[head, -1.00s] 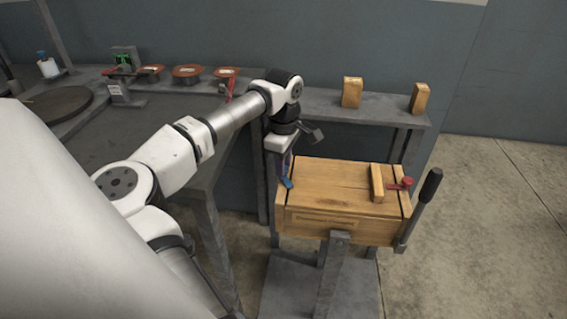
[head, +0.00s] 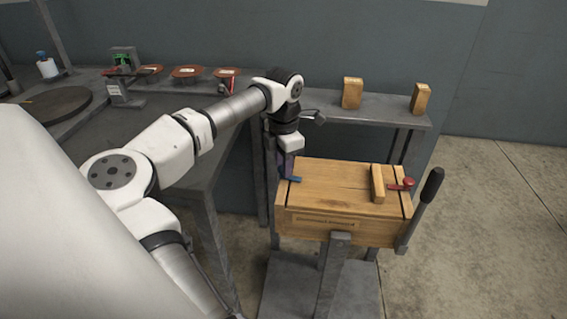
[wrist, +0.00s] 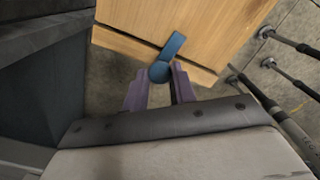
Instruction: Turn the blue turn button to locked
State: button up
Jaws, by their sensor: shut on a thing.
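The blue turn button (head: 294,179) sits at the left end of the wooden box's top (head: 335,177). In the head view its arm points right, onto the lid. In the wrist view the blue button (wrist: 173,46) shows its round hub between my fingertips and its arm reaching over the wood. My gripper (wrist: 161,79), with purple fingers, is shut on the button's hub. In the head view my gripper (head: 286,168) comes down at the box's left edge, and its fingertips are partly hidden there.
A red turn button (head: 405,183) and a wooden bar (head: 377,183) are at the lid's right. A black-handled lever (head: 430,188) stands at the box's right side. Two wooden blocks (head: 352,92) stand on the shelf behind. A grey workbench (head: 120,140) is at left.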

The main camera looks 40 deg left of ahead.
jog(key=shift+n, duration=0.8)
jog(key=o, duration=1)
jog(key=shift+r, duration=0.1)
notch_tip(320, 180, up, 14)
jog(key=shift+f, duration=0.1)
